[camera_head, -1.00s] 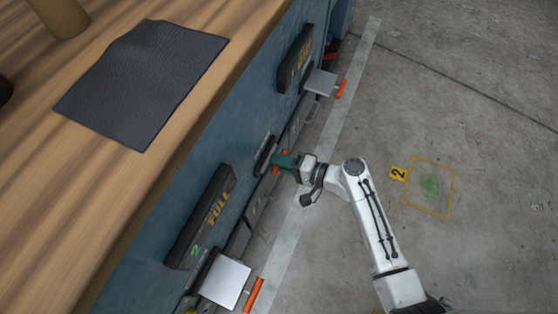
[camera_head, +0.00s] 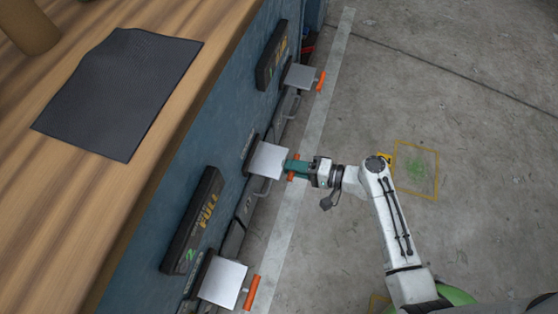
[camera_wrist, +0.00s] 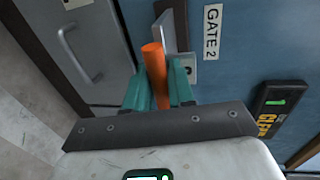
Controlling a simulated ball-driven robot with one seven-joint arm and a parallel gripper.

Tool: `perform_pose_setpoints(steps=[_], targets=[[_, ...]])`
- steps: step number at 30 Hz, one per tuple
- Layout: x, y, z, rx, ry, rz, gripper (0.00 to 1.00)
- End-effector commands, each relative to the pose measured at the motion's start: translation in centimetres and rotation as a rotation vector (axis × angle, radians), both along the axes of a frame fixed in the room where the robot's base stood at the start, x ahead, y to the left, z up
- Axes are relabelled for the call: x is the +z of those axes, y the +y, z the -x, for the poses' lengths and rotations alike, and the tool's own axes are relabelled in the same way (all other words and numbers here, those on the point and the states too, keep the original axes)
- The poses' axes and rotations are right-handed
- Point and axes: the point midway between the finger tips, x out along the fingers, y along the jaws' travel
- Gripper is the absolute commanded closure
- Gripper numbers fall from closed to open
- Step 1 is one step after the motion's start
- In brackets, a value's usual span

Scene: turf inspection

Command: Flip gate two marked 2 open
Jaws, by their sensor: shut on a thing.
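My gripper (camera_head: 293,169) is at the middle of three gates along the blue cabinet side. Its green fingers are shut on an orange handle (camera_wrist: 156,72), shown between them in the wrist view. The handle belongs to a pale square gate plate (camera_head: 267,160) that stands out from the cabinet in the head view. In the wrist view a white label reading GATE 2 (camera_wrist: 211,30) is on the blue panel beside this handle. The plate shows there only as a narrow grey strip (camera_wrist: 166,32) behind the handle.
Similar plates with orange handles stand out at the near (camera_head: 222,281) and far (camera_head: 299,76) gates. A dark sign reading 2 FULL (camera_head: 192,222) and another marked 1 (camera_wrist: 270,108) are on the cabinet. A wooden top (camera_head: 105,205) with a dark mat is above. Concrete floor is open at right.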

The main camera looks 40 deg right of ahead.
Motion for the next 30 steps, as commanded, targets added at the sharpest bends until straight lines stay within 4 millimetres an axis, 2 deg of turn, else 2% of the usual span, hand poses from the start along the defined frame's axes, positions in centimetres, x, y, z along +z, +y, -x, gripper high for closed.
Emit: perform_pose_setpoints(steps=[8,9,14,23,26,30], targets=[[-0.2,-0.4,0.5,-0.003,0.005,0.002,1.0],[-0.2,-0.4,0.5,-0.003,0.005,0.002,0.76],[-0.1,-0.3,0.5,-0.002,0.004,0.001,0.6],[0.0,-0.4,0.5,-0.002,0.002,0.001,0.59],[0.2,-0.8,1.1,-0.003,0.003,0.001,0.59],[0.8,-2.2,3.0,-0.005,0.004,0.002,0.59]])
